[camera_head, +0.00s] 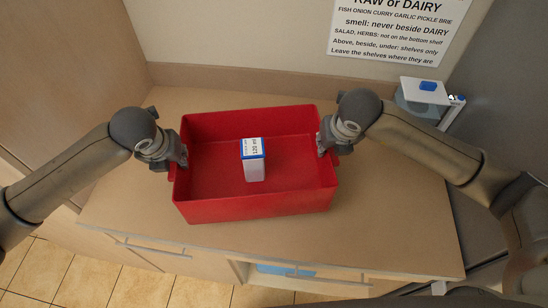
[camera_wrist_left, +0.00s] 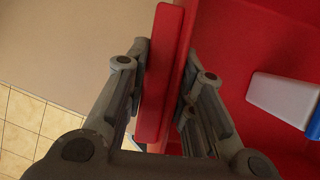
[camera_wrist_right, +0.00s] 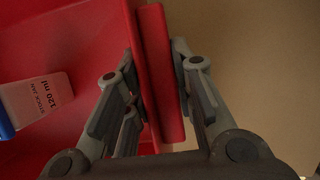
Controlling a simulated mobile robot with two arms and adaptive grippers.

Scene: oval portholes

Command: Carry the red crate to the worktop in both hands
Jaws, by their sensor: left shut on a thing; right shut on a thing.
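The red crate (camera_head: 255,208) is over the wooden worktop (camera_head: 390,225) in the head view, looking level; I cannot tell whether its base touches the surface. Inside it stands a small white container with a blue lid (camera_head: 254,160), marked 120 ml. My left gripper (camera_head: 178,165) is shut on the crate's left rim; the left wrist view shows the rim (camera_wrist_left: 160,75) between its fingers. My right gripper (camera_head: 328,150) is shut on the right rim, which also shows between its fingers in the right wrist view (camera_wrist_right: 160,70). The crate's underside is hidden.
A wall stands behind the worktop, with a printed sign (camera_head: 395,32) on it. A white and grey item with a blue top (camera_head: 426,92) is at the back right corner. Bare worktop shows right of and in front of the crate. Tiled floor (camera_head: 90,275) lies at the front left.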

